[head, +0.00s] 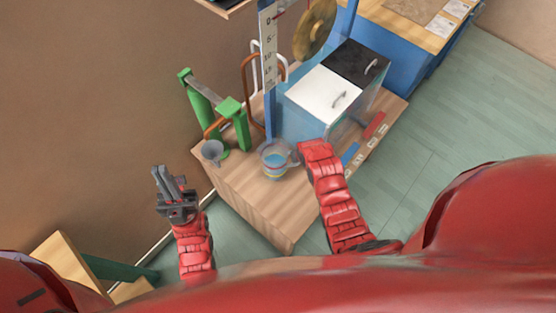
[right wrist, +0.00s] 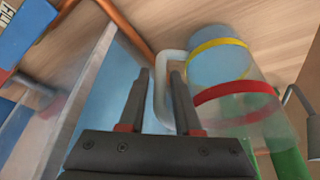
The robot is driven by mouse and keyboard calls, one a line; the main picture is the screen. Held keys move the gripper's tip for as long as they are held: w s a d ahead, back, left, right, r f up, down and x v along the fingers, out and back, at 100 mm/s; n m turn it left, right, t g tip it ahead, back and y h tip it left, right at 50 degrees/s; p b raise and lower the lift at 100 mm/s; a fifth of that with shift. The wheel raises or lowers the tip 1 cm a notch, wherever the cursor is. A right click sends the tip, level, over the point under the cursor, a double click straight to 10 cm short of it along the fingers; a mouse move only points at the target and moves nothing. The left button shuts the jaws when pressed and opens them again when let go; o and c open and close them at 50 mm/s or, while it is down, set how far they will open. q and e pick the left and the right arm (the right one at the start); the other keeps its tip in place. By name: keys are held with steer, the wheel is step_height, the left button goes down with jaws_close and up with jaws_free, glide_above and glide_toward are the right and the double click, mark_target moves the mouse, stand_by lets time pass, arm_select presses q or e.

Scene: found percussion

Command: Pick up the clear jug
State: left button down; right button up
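The clear jug (head: 274,165) stands upright on the wooden table, with blue showing inside it. In the right wrist view the jug (right wrist: 262,107) has yellow and red bands and a pale handle (right wrist: 160,97). My right gripper (right wrist: 160,90) is open at the handle. The upright part of the handle shows between its two fingers; I cannot tell whether they touch it. In the head view my right arm's red end hides this gripper. My left gripper (head: 166,178) is open and empty, out to the left of the table.
A grey funnel-like cup (head: 213,151) stands left of the jug. A green stand (head: 232,117) is behind it. A clear-sided box with a white lid (head: 318,93) stands right of the jug, close to my right arm. The table's front part (head: 265,205) is clear.

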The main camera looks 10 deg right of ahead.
steer(key=shift+f, duration=0.1)
jaws_close()
stand_by(1.4)
